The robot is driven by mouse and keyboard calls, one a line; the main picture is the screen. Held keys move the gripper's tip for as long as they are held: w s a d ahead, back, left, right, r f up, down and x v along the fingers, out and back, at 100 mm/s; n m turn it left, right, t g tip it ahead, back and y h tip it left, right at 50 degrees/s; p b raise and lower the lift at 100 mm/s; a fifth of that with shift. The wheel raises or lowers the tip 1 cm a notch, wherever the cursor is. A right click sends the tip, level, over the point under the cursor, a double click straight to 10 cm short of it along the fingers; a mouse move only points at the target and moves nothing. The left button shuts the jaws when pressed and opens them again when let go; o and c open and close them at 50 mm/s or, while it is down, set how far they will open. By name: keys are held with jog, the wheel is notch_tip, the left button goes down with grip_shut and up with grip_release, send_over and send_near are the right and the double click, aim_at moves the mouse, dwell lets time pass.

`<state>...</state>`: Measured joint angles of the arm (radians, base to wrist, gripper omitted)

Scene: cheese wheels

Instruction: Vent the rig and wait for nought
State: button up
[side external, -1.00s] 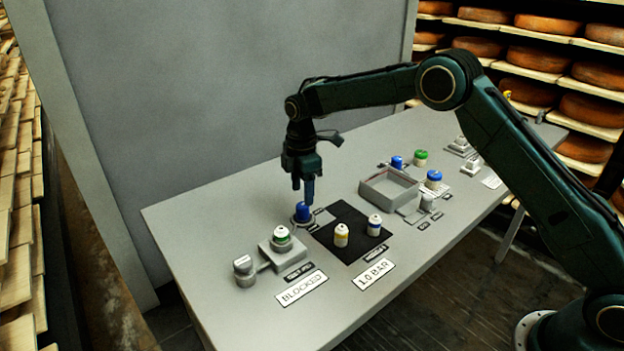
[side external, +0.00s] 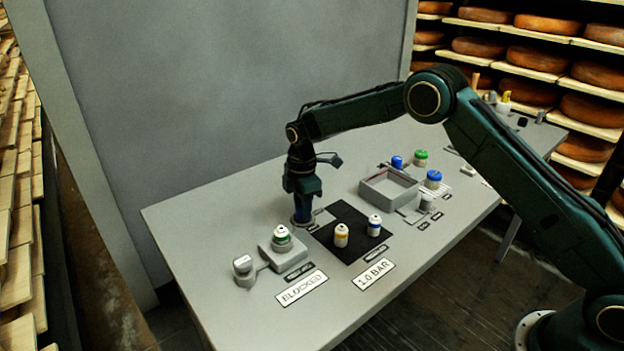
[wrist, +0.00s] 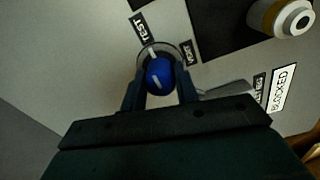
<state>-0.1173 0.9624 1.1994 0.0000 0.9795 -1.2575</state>
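A blue knob (wrist: 160,76) with a white line on top sits on a round grey base between a TEST label (wrist: 141,27) and a second label (wrist: 188,52), too blurred to read surely. My gripper (side external: 303,218) points straight down over it. In the wrist view its fingers (wrist: 160,88) stand on either side of the knob; I cannot tell whether they press on it. The white line appears to point toward the TEST side. A sign (side external: 374,274) reads 1.0 BAR. Another sign (side external: 301,288) reads BLOCKED, beside a grey block with a green-banded white canister (side external: 282,236).
A black mat (side external: 350,247) holds a yellow-banded canister (side external: 341,235) and a blue-banded one (side external: 374,225), close to my gripper. An open grey tray (side external: 388,188) and blue and green lidded pots (side external: 421,158) stand further right.

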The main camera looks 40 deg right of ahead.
jog(key=shift+c, duration=1.3)
jog(key=shift+m, duration=0.6)
jog(key=m, duration=0.3)
jog(key=shift+m, duration=0.3)
jog(key=m, duration=1.3)
